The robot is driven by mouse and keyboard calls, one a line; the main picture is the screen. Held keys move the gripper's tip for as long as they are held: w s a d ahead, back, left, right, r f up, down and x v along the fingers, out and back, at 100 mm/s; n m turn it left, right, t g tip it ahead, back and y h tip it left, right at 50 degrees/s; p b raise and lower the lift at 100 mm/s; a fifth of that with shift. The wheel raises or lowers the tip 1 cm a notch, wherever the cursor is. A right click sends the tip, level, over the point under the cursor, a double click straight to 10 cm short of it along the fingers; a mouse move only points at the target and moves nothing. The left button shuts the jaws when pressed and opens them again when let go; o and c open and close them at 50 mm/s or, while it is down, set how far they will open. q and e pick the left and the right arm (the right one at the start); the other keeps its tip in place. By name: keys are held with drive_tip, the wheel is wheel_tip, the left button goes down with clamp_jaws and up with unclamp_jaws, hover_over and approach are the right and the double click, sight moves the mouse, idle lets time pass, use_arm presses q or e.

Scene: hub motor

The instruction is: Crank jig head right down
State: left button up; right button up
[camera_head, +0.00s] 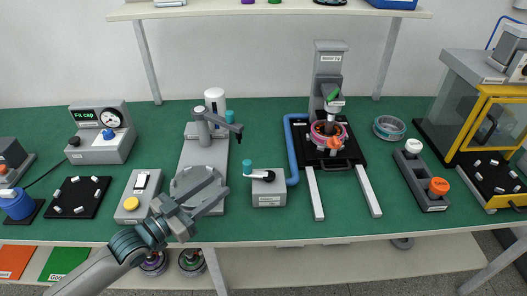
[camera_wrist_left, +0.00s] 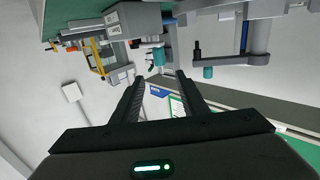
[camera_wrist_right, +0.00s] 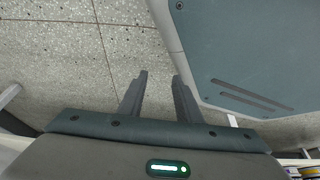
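The jig (camera_head: 329,75) is a grey column at the back of a black base, with a green-tipped lever on its head. Under the head (camera_head: 333,108) sits a round part with pink and orange coils (camera_head: 330,135). A grey crank box (camera_head: 267,190) with a teal knob (camera_head: 247,166) stands left of the jig. My left gripper (camera_head: 219,186) is open and empty above the round plate of another grey station, left of the crank box and apart from it. My right gripper (camera_wrist_right: 159,75) is open and empty over the floor, outside the head view.
A grey station (camera_head: 205,155) with an upright post and a dark, teal-tipped arm (camera_head: 228,123) stands behind my left gripper. A blue hose (camera_head: 290,150) curves between crank box and jig. Two pale rails (camera_head: 314,193) extend toward the front. A yellow-framed enclosure (camera_head: 480,120) stands right.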

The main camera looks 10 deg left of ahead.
sight(259, 172)
use_arm(q)
drive_tip(key=p+x, duration=0.3)
drive_tip(key=x, duration=1.2)
drive_tip(key=shift+w+r, duration=0.1)
drive_tip(key=shift+w+d+p, duration=0.35)
drive_tip(key=shift+w+p, duration=0.05)
drive_tip(key=shift+w, duration=0.2)
drive_tip(key=shift+w+d, duration=0.1)
drive_tip(key=shift+w, duration=0.1)
use_arm(e)
drive_tip(key=s+d+g, duration=0.3)
drive_tip(key=s+d, duration=0.1)
drive_tip(key=s, duration=0.8)
drive_tip(key=shift+s+h, duration=0.15)
drive_tip(key=shift+h, duration=0.25)
use_arm(q)
drive_tip(key=shift+c, duration=0.2)
use_arm(e)
drive_tip(key=shift+a+r, duration=0.1)
use_arm(q)
clamp_jaws()
use_arm(e)
drive_tip(key=shift+s+a, duration=0.1)
drive_tip(key=shift+a, duration=0.15)
